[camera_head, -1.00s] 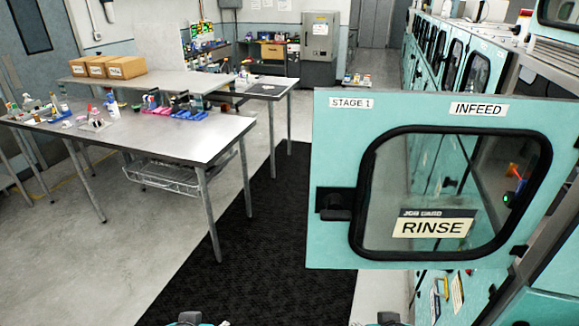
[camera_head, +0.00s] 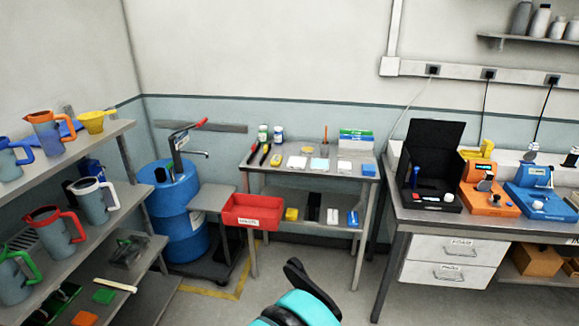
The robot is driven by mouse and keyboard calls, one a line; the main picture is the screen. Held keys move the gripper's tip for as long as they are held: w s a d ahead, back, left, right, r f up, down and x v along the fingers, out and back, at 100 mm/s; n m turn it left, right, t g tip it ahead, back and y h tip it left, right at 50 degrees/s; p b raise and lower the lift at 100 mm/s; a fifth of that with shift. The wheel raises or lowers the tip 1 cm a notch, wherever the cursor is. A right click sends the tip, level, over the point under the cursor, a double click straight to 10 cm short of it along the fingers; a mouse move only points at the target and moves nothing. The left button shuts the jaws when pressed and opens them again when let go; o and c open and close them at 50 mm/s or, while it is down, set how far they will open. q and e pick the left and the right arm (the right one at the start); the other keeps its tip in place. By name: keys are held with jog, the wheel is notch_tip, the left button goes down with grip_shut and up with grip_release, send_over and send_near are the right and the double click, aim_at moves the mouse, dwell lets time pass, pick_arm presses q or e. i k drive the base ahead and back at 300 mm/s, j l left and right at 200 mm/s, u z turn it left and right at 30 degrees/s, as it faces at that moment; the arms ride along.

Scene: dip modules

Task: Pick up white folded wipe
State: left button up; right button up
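On the top of a small grey metal table (camera_head: 284,173) at the back centre lie flat folded squares: a white one (camera_head: 297,162), a pale blue one (camera_head: 320,165) and another white one (camera_head: 345,168). Either white square could be the white folded wipe; they are too small to tell apart surely. A teal and black part of my own arm shows at the bottom centre, well in front of the table and apart from it.
A red bin (camera_head: 252,212) hangs at the table's front left. A blue drum (camera_head: 178,213) with a pump stands left of it. Shelves with jugs (camera_head: 55,132) fill the left. A workbench (camera_head: 405,205) with drawers stands right. Some floor is clear before the table.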

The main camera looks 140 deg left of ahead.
aim_at(343, 168)
jog(key=u, duration=4.15)
